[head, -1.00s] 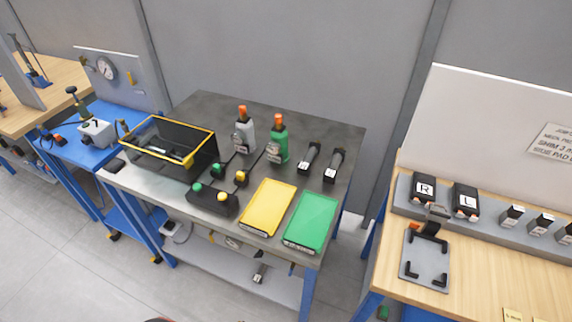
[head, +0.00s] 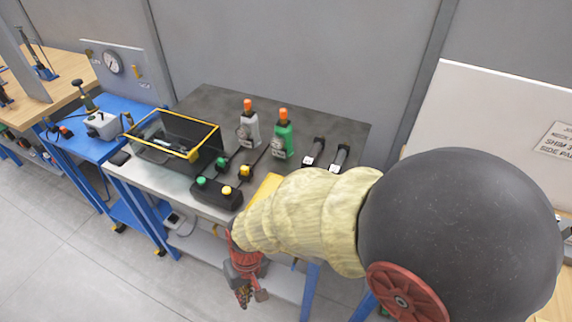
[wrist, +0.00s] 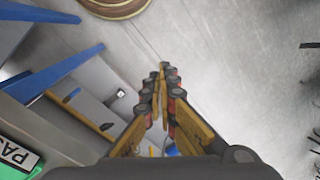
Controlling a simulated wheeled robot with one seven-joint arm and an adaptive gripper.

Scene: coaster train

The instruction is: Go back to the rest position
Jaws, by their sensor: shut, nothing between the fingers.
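My gripper (head: 243,294) hangs low in front of the grey-topped table (head: 215,103) in the head view, pointing down. In the wrist view its fingers (wrist: 163,70) are together with nothing between them. My arm crosses the right half of the head view and hides the green tray and most of the yellow tray (head: 268,186).
A black bin with a yellow rim (head: 210,135), a grey bottle (head: 249,128), a green bottle (head: 283,138) and a button box (head: 217,193) stand on the table. A blue bench (head: 92,122) is at the left. The floor (head: 60,260) at the lower left is clear.

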